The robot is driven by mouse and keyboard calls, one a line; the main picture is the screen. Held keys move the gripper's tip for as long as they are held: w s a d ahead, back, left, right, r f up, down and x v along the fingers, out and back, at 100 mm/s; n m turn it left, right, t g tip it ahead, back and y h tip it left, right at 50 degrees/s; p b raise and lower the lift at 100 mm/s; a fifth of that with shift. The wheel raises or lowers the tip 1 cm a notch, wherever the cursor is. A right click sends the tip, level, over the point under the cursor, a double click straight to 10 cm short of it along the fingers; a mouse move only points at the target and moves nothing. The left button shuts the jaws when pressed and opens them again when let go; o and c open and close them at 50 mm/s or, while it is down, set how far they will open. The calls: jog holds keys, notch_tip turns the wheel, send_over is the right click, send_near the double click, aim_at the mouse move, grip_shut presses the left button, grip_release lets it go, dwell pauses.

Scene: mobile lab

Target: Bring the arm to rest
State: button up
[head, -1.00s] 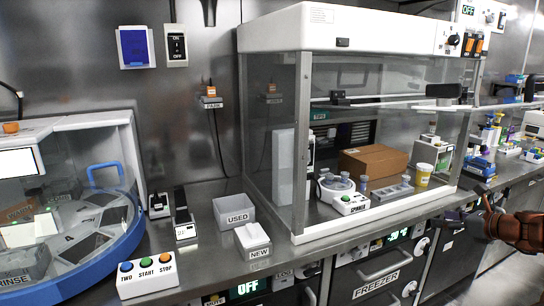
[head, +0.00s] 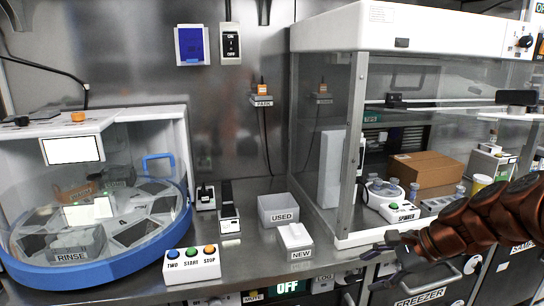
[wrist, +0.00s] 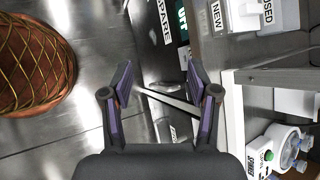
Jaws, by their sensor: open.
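My gripper (head: 392,245) shows at the lower right of the head view, in front of the counter's front edge and below the glass cabinet. My reddish-brown arm reaches it from the right edge. In the wrist view my gripper (wrist: 160,85) has its two dark fingers apart, with nothing between them. The freezer front and the floor show beyond the fingers.
The counter (head: 250,255) holds a USED bin (head: 278,211), a NEW box (head: 295,240), a button box (head: 191,266) and a round rinse machine (head: 100,262). A glass cabinet (head: 420,30) encloses a spinner (head: 398,209) and a cardboard box (head: 425,172). The freezer (head: 425,290) is below.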

jog(key=s+a+f+n+g+h, duration=0.25)
jog(key=s+a+n, duration=0.2)
jog(key=s, duration=0.55)
jog(key=s+a+f+n+g+h, duration=0.2)
jog(key=s+a+f+n+g, duration=0.15)
jog(key=s+n, duration=0.45)
jog(key=s+d+n+h, duration=0.3)
jog(key=s+n, duration=0.1)
jog(key=s, duration=0.8)
notch_tip(320, 180, up, 12)
jog(key=p, duration=1.2)
jog(key=shift+w+m+p, duration=0.3)
jog(key=shift+w+m, duration=0.05)
